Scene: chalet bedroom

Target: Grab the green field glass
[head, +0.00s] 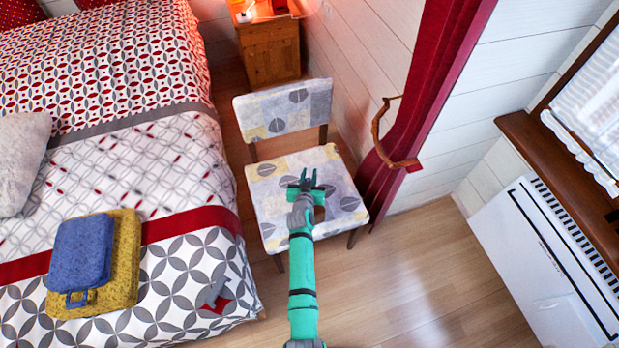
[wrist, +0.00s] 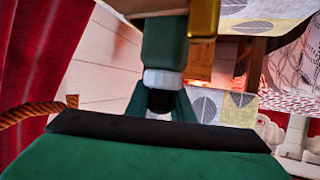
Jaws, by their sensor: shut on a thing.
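The green field glass (head: 319,197) shows as small green parts on either side of my gripper (head: 308,178) in the head view, over the seat of the patterned chair. My gripper is shut on it and covers much of it. In the wrist view, green shapes, a white band and a black edge fill the near picture. I cannot tell there where the gripper ends and the field glass begins. Whether the field glass touches the seat is also unclear.
The patterned chair (head: 268,202) stands between the bed (head: 190,270) and a red curtain (head: 420,100). A wooden nightstand (head: 270,52) stands behind. Floor at front right is clear.

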